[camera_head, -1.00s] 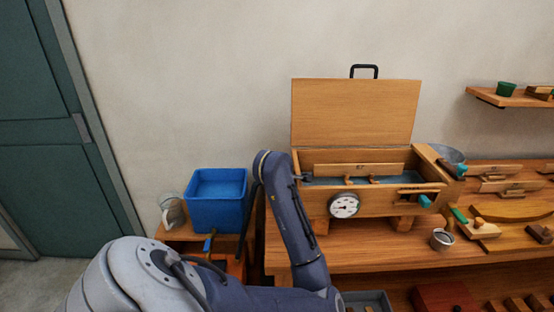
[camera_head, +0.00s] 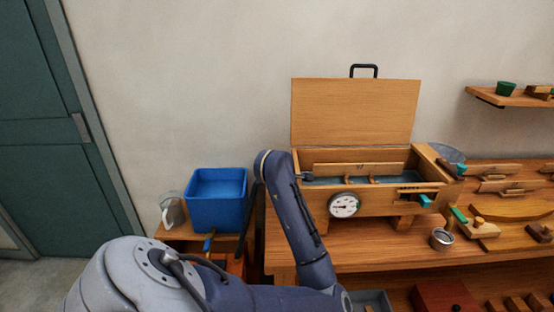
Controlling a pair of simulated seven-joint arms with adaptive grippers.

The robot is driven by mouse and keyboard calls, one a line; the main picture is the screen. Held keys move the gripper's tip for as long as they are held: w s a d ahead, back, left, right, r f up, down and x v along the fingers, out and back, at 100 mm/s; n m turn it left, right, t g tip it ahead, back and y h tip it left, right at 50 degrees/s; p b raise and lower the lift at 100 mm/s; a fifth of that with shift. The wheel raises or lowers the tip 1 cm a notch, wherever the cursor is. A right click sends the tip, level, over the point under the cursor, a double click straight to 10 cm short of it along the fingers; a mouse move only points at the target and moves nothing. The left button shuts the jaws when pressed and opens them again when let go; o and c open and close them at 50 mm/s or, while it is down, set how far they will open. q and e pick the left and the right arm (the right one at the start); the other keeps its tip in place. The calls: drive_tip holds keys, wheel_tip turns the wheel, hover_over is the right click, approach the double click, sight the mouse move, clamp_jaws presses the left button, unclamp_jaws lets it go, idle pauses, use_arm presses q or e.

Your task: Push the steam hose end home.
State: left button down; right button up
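The wooden steam box (camera_head: 375,203) stands on the bench with its lid (camera_head: 355,112) raised. A dial gauge (camera_head: 344,205) is on its front. A dark hose (camera_head: 249,212) rises behind my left arm, left of the box. Its end is hidden by the arm or too small to tell. My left arm comes up from below and bends over near the box's left end. Its gripper is hidden behind the arm, so its fingers do not show. My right gripper is not in view.
A blue tank (camera_head: 217,200) and a clear jug (camera_head: 171,210) stand left of the bench. A metal cup (camera_head: 442,239), wooden blocks and tools lie on the right of the bench (camera_head: 380,262). A shelf (camera_head: 512,98) hangs at upper right.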

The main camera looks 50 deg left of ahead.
use_arm(q)
drive_tip(key=shift+w+d, duration=0.6)
drive_tip(key=shift+w, duration=0.15)
idle(1.0)
drive_tip(key=shift+s+a, duration=0.2)
drive_tip(key=shift+s, duration=0.1)
drive_tip(key=shift+s+a, duration=0.75)
drive_tip(key=shift+s, duration=0.15)
drive_tip(key=shift+a+f, duration=0.1)
idle(1.4)
drive_tip(key=shift+w+d, duration=0.75)
drive_tip(key=shift+w, duration=0.25)
idle(1.6)
drive_tip(key=c, duration=1.1)
unclamp_jaws()
